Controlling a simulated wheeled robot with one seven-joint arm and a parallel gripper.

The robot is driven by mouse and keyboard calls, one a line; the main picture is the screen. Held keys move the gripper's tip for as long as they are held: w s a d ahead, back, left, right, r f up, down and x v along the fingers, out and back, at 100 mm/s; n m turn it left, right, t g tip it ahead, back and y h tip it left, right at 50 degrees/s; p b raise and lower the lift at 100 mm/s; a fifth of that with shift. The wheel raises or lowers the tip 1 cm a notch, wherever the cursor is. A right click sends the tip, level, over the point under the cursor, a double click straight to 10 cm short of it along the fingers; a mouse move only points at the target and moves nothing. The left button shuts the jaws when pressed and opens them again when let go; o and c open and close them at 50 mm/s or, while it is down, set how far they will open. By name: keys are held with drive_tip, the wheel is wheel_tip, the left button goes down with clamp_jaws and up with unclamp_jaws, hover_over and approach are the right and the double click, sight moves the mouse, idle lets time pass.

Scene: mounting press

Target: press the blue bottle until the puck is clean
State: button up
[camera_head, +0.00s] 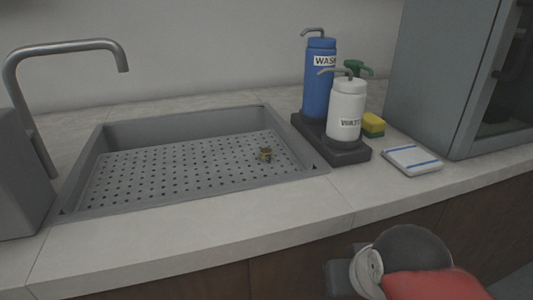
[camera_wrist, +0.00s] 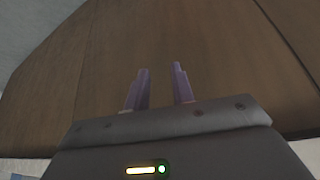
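The blue bottle (camera_head: 319,80), labelled WASH, stands upright with a bent metal spout on a dark tray (camera_head: 345,156). A white bottle (camera_head: 346,108) with a pump top stands in front of it on the same tray.
A faucet (camera_head: 75,48) stands at the sink's left. A green-topped sprayer (camera_head: 357,68), a yellow-green sponge (camera_head: 373,124) and a folded white cloth (camera_head: 412,160) are right of the bottles. A grey cabinet (camera_head: 440,80) stands far right. The front counter strip (camera_head: 200,238) is clear.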

clamp_jaws()
idle(1.4)
